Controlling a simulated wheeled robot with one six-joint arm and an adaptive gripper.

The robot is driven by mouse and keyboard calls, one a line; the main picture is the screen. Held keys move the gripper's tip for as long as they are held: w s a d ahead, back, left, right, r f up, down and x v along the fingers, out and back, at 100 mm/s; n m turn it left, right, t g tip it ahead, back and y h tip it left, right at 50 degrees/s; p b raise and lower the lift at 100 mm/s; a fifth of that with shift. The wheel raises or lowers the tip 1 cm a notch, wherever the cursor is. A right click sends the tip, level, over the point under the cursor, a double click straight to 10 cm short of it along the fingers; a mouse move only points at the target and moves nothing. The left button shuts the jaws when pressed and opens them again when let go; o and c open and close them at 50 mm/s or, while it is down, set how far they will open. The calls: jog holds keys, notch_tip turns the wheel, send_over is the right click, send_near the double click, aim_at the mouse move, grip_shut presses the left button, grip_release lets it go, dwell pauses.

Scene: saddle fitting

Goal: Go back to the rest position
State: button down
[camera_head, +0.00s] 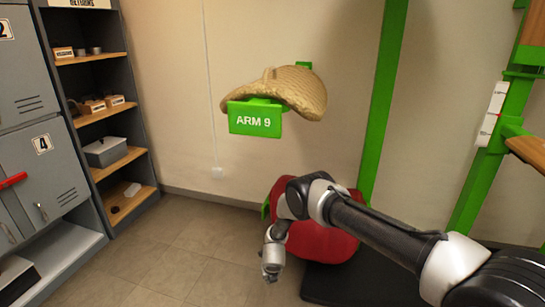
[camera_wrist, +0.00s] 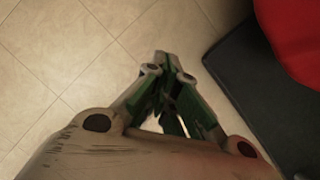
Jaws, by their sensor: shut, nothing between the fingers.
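My gripper (camera_head: 270,276) hangs low in front of the red object, pointing down toward the tiled floor. In the wrist view, my gripper (camera_wrist: 172,120) has its fingers closed together with nothing between them. Bare floor tiles show beneath and to its left. A tan woven saddle (camera_head: 290,90) rests on the green bracket labelled ARM 9 (camera_head: 255,118) on the wall, above and apart from my gripper.
A red rounded object (camera_head: 318,243) stands behind my arm; its edge shows in the wrist view (camera_wrist: 292,35). A dark mat (camera_head: 340,288) lies on the floor. Shelves (camera_head: 100,115) and grey lockers (camera_head: 35,180) stand at left. Green posts (camera_head: 385,90) rise at right. Floor left of my gripper is clear.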

jog(key=s+r+n+g+y, duration=0.3)
jog(key=s+n, duration=0.6)
jog(key=n, duration=0.4)
jog(key=s+d+r+n+g, duration=0.15)
jog(key=d+r+n, duration=0.35)
jog(key=r, duration=0.8)
jog(key=s+d+r+n+g, duration=0.15)
jog(key=d+r+n, duration=0.35)
jog(key=r, duration=0.8)
jog(key=s+d+r+n+g, duration=0.1)
jog(key=s+d+r+n, duration=0.4)
jog(key=r, duration=0.9)
jog(key=s+d+r+n+t+h, duration=0.1)
jog(key=s+d+r+t, duration=0.1)
jog(key=s+d+r, duration=0.4)
jog(key=s+d+r+n+t+h, duration=0.1)
jog(key=s+d+r+n+t, duration=0.1)
jog(key=s+d+r, duration=0.4)
jog(key=s+d+r+n+t+h, duration=0.1)
jog(key=s+d+r+t+h, duration=0.1)
jog(key=s+d+r, duration=0.4)
jog(key=d+r+t, duration=0.1)
jog(key=d+r, duration=0.4)
jog(key=r, duration=0.6)
jog(key=shift+s+r+n, duration=0.2)
jog(key=shift+s+n, duration=0.1)
jog(key=shift+n, duration=0.1)
